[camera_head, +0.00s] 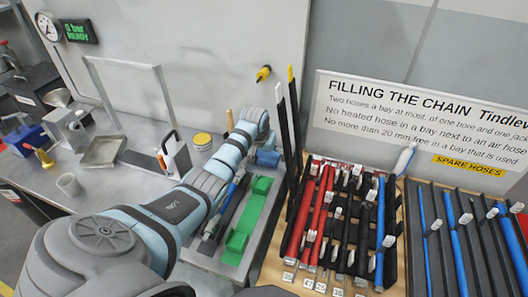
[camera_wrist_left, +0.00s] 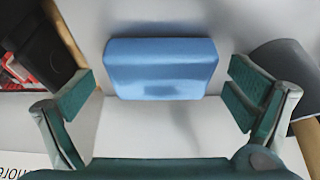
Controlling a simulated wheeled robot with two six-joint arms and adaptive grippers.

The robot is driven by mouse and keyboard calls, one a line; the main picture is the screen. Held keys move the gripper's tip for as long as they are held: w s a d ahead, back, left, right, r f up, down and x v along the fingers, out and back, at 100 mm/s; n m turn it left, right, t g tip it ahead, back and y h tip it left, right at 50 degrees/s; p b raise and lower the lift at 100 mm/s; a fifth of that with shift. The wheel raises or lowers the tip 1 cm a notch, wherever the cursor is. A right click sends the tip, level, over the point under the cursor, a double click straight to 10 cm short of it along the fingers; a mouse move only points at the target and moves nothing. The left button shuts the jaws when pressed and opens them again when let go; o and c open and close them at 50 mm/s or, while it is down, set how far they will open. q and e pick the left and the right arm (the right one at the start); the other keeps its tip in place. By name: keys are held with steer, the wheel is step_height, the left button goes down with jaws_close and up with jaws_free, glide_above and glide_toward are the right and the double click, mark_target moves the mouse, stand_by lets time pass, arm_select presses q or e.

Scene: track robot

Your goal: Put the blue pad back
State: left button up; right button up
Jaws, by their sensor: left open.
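The blue pad (camera_wrist_left: 160,70) lies on a pale grey surface in the left wrist view, a rounded block with its long side across the picture. My left gripper (camera_wrist_left: 163,88) is open, with one dark green finger on each side of the pad and clear gaps between. It holds nothing. In the head view my left arm reaches over the bench and its end hides most of the gripper. A blue patch shows at the arm's end; I cannot tell if it is the pad. My right gripper is not in view.
A green tray-like holder (camera_head: 240,243) lies beside my arm. A rack of red, black and blue hoses (camera_head: 330,215) stands to the right, before a sign (camera_head: 415,110). Tall black posts rise near the arm's end. A yellow-lidded tin (camera_head: 202,140) stands left of it.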

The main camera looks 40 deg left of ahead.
arm_select(q)
steer(key=p+v, duration=0.3)
steer(key=v, duration=0.9)
